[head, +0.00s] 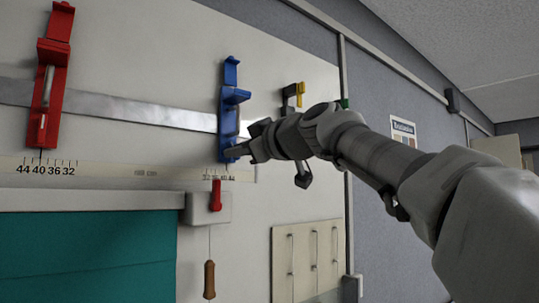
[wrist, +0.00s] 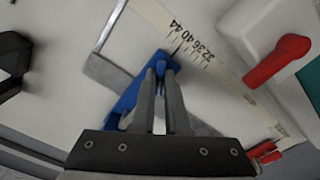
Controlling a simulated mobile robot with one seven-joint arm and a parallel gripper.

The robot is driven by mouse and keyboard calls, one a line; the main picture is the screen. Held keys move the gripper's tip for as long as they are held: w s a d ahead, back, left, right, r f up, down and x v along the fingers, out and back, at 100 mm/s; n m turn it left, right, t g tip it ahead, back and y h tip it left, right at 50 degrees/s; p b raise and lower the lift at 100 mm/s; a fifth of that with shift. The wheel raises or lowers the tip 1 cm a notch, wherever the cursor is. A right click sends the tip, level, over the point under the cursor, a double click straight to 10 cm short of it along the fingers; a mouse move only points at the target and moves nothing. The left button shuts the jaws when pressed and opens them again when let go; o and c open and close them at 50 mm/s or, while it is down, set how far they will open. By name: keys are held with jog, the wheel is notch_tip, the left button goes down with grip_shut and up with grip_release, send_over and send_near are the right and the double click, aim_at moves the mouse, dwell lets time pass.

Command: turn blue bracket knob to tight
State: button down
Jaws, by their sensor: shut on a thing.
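The blue bracket (head: 230,110) is upright on the white wall panel, at the right end of a metal strip. My gripper (head: 236,152) reaches in from the right to the bracket's lower end. In the wrist view the blue bracket (wrist: 125,102) lies behind and left of my fingers. My gripper's two fingers (wrist: 161,68) are close together, shut at the bracket's lower end beside the number scale. The knob is hidden between or behind the fingertips, so its turn angle cannot be told.
A red bracket (head: 50,80) is at the left. A number scale (head: 100,171) runs below the strip. A red lever (head: 215,196) is just under the blue bracket, with a hanging wooden handle (head: 209,280) below. A black-and-yellow fitting (head: 291,95) is near my wrist.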

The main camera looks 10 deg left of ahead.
jog(key=m, duration=0.6)
jog(key=shift+m, duration=0.3)
dwell(0.4)
jog(key=c, duration=1.2)
grip_release()
jog(key=b+v, duration=0.6)
jog(key=v, duration=1.1)
jog(key=shift+d, duration=0.25)
jog(key=shift+s, duration=0.1)
